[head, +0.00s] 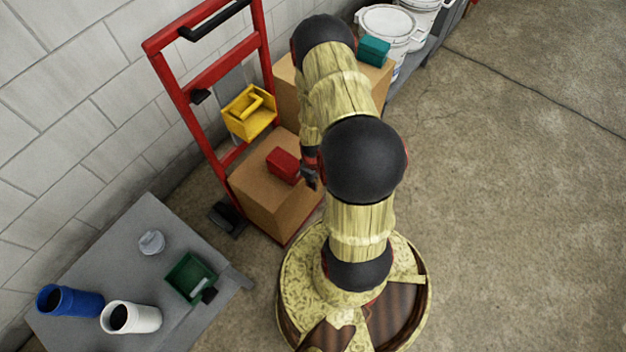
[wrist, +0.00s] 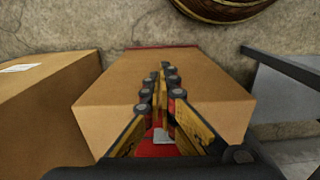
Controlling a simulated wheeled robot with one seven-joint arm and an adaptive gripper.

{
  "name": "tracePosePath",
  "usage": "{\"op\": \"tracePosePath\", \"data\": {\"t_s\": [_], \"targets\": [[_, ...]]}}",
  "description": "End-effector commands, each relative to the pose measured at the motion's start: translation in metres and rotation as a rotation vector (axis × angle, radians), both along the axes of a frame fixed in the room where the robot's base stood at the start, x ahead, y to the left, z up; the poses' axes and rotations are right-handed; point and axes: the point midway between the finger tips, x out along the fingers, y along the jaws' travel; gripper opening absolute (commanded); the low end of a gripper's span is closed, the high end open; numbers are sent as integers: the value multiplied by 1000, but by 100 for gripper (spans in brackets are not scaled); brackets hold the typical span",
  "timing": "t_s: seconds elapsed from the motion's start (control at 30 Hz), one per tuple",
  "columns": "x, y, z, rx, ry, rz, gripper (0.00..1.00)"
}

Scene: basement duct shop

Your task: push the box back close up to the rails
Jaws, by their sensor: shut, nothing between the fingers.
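A brown cardboard box (head: 252,185) sits low at the foot of a red hand truck, in front of its upright red rails (head: 192,110). The width of any gap between box and rails is hard to judge. My gripper (head: 310,180) is at the box's right side in the head view, close to the red item. In the wrist view the box (wrist: 110,90) fills the middle, and my gripper's fingers (wrist: 163,72) are together over it, holding nothing. Contact with the box cannot be told.
A yellow bin (head: 249,112) is at the rails above the box. A second cardboard box (head: 287,92) stands behind, with a teal box (head: 374,50) and white buckets (head: 386,22) beyond. A grey table (head: 110,215) stands at left. The floor (head: 510,200) at right is clear.

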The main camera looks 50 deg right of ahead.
Motion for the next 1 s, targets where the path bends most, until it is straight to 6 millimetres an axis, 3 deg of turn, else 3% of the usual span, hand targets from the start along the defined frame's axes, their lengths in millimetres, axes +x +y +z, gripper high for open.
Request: {"op": "tracePosePath", "data": {"t_s": [0.03,0.1,0.3,0.83,1.0], "targets": [[-1,1,-13,2,2,0,0],[15,0,-10,-3,-3,2,0],[35,2,-9,0,-1,0,0],[45,3,-7,0,-1,0,0],[82,6,-8,-2,-3,4,0]]}}
